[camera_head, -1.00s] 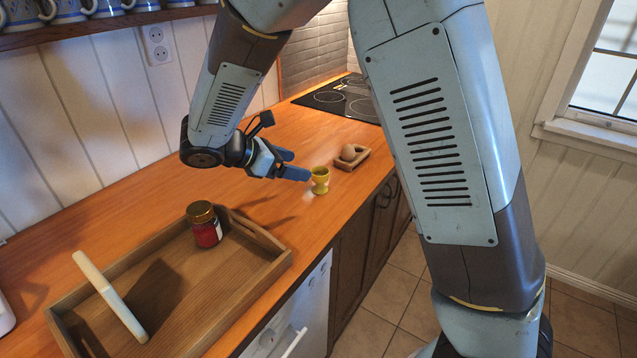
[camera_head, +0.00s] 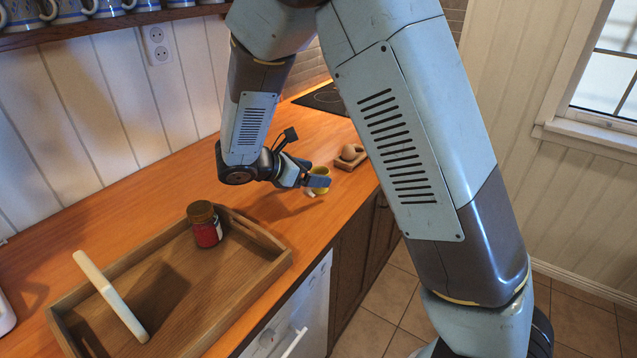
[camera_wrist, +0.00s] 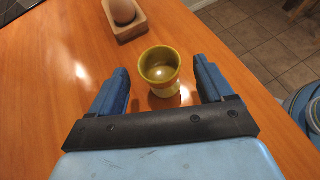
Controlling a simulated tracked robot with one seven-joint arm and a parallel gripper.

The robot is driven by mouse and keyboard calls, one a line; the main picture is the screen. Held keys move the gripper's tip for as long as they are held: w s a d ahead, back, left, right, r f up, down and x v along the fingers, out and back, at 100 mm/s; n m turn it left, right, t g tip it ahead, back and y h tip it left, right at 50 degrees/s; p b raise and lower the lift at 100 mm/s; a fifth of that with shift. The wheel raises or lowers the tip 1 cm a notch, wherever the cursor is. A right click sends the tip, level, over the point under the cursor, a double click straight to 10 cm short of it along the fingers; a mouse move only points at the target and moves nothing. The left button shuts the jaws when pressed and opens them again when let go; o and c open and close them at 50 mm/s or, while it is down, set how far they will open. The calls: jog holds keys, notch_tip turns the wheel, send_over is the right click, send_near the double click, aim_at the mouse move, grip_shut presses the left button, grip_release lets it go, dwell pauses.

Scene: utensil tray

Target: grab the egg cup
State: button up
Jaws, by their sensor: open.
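The yellow-green egg cup (camera_wrist: 160,74) stands upright and empty on the wooden counter. In the wrist view it sits between the fingertips of my open gripper (camera_wrist: 163,85), with a gap on each side, so the fingers appear apart from it. In the head view the egg cup (camera_head: 320,178) is partly hidden behind the blue fingers of my gripper (camera_head: 316,182).
A brown egg (camera_wrist: 122,11) rests in a small wooden holder (camera_wrist: 126,30) just beyond the cup. A wooden tray (camera_head: 273,262) holds a red jar (camera_head: 206,228) and a pale-handled utensil (camera_head: 108,294). The counter's front edge is close to the cup.

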aim_at(325, 174)
jog(key=x, duration=0.5)
jog(key=shift+r, duration=0.1)
jog(key=shift+c, duration=0.3)
jog(key=c, duration=1)
